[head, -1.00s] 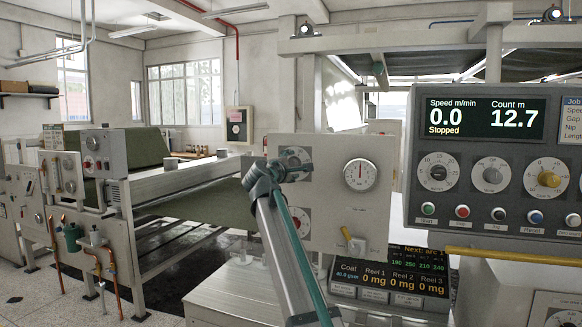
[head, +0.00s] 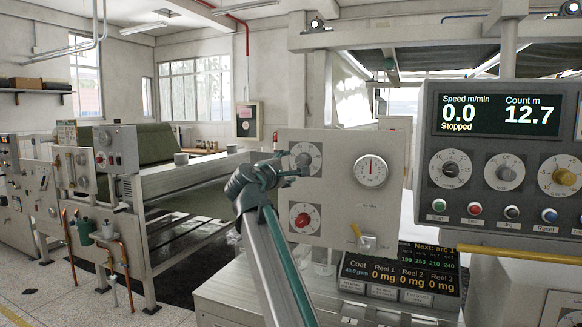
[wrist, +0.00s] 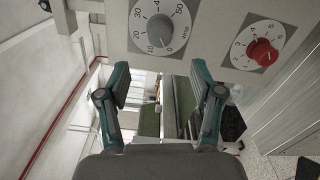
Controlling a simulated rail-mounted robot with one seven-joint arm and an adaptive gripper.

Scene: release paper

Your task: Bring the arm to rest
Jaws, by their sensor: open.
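My arm (head: 268,255) reaches up from the bottom middle of the head view. My gripper (head: 302,170) is at its top end, in front of the left part of a grey dial panel (head: 341,205). In the wrist view my gripper (wrist: 159,95) is open, with its two teal-and-black fingers apart and nothing between them. A white dial (wrist: 162,27) and a red knob (wrist: 263,53) show just beyond the fingers in that view. I cannot tell how close the fingertips are to the panel.
A control box (head: 500,150) at the right reads speed 0.0, stopped, count 12.7. A yellow bar (head: 505,251) runs below it. A dark readout (head: 400,272) sits low in the middle. A long machine with a green web (head: 150,145) stands at the left. Floor (head: 50,295) shows at lower left.

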